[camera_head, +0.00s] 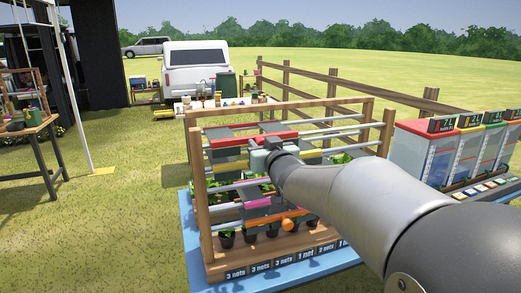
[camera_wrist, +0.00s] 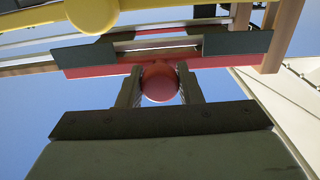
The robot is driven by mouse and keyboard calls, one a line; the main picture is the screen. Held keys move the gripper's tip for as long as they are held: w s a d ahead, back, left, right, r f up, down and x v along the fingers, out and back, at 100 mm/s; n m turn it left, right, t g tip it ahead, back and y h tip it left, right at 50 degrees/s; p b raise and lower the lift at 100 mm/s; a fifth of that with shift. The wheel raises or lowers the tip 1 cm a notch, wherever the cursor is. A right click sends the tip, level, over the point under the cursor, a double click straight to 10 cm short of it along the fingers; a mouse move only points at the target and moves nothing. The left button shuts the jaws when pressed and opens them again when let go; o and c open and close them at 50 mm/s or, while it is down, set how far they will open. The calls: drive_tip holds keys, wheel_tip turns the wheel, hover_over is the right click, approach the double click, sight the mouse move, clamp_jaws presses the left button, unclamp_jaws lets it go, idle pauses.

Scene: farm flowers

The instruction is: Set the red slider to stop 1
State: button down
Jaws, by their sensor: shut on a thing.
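The red slider (camera_head: 232,141) is a red bar on a light rail near the top of the wooden frame (camera_head: 197,165), left of the middle in the head view. In the wrist view its red plate (camera_wrist: 105,70) spans the middle, with dark panels at both ends. Its round red knob (camera_wrist: 160,84) sits between the two fingers of my gripper (camera_wrist: 160,90). My gripper is shut on this knob. In the head view my gripper (camera_head: 262,157) is at the frame's near side, and my arm hides part of the frame. The stop marks cannot be made out.
Other rails carry a pink slider (camera_head: 258,203) and an orange knob (camera_head: 290,224). A yellow knob (camera_wrist: 92,12) is close by at upper left in the wrist view.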

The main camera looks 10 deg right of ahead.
drive_tip(key=shift+a, duration=0.25)
drive_tip(key=c, duration=1)
unclamp_jaws()
drive_tip(key=shift+s+a, duration=0.1)
drive_tip(key=shift+s+d, duration=0.2)
drive_tip(key=shift+s, duration=0.2)
drive_tip(key=s, duration=0.7)
drive_tip(key=s+d+b, duration=0.1)
drive_tip(key=s, duration=0.3)
